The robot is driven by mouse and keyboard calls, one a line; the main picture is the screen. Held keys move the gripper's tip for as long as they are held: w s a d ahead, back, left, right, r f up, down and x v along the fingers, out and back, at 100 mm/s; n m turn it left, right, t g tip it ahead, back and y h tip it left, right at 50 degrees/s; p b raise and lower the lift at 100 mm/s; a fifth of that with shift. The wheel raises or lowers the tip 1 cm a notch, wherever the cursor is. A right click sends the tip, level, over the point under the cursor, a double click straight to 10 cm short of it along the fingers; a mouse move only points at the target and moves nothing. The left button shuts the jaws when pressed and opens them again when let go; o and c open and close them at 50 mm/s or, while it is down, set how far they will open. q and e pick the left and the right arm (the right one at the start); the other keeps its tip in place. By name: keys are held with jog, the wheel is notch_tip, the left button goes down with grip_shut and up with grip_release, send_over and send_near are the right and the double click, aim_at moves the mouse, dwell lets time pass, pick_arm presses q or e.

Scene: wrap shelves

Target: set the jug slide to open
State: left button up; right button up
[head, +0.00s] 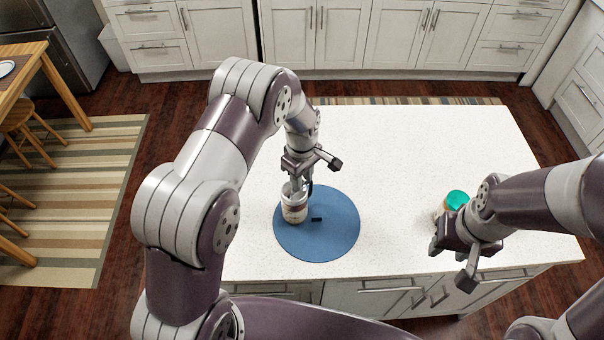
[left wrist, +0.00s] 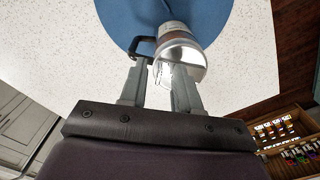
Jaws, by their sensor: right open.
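The jug (head: 294,209) stands on a round blue mat (head: 345,235) on the white counter. It has a pale body with a printed label. My left gripper (head: 297,187) points down at the jug's top. In the left wrist view its fingers (left wrist: 157,80) are apart at the top's near edge; whether they press on anything is unclear. I cannot make out the slide or its setting. My right gripper (head: 438,238) is open, away from the jug.
A small container with a teal lid (head: 457,200) stands close to my right gripper, partly hidden by it. A small dark piece (head: 317,219) shows over the mat right of the jug, possibly its handle. The counter (head: 420,140) is clear behind and right of the mat.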

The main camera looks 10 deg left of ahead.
pick_arm(q)
jog(key=shift+d, duration=0.1)
grip_shut()
dwell(1.2)
